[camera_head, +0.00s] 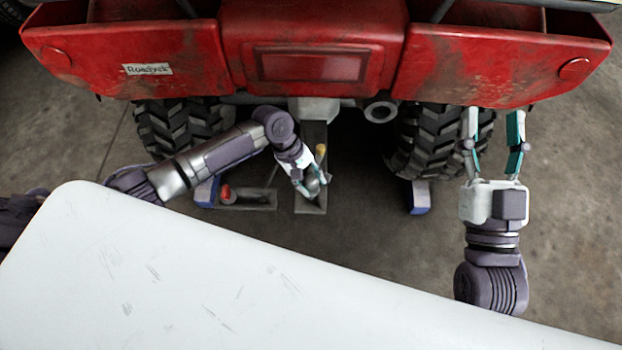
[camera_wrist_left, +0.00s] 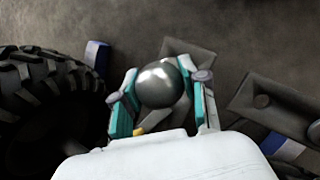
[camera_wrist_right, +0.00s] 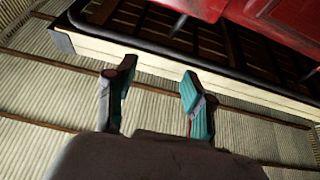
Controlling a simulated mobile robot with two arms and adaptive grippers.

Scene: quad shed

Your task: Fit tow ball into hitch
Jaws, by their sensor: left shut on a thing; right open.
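A shiny grey tow ball (camera_wrist_left: 158,85) sits between the fingers of my left gripper (camera_wrist_left: 163,95), which is shut on it. In the head view the ball (camera_head: 312,185) is partly covered by the fingers. A grey metal bar (camera_head: 314,136), apparently the hitch, runs out from under the middle of the red quad (camera_head: 311,65). The ball is over the bar's outer end, which also shows behind the ball in the left wrist view (camera_wrist_left: 190,48). I cannot tell if they touch. My right gripper (camera_head: 494,112) is open and empty, near the quad's right rear corner.
Tyres (camera_head: 178,125) (camera_head: 438,140) flank the bar. Blue blocks (camera_head: 207,192) (camera_head: 418,197) stand by them. A grey plate (camera_head: 252,200) with a red part (camera_head: 226,194) lies left of the bar. A yellow piece (camera_head: 320,152) is near my left gripper. A white surface (camera_head: 150,270) fills the front.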

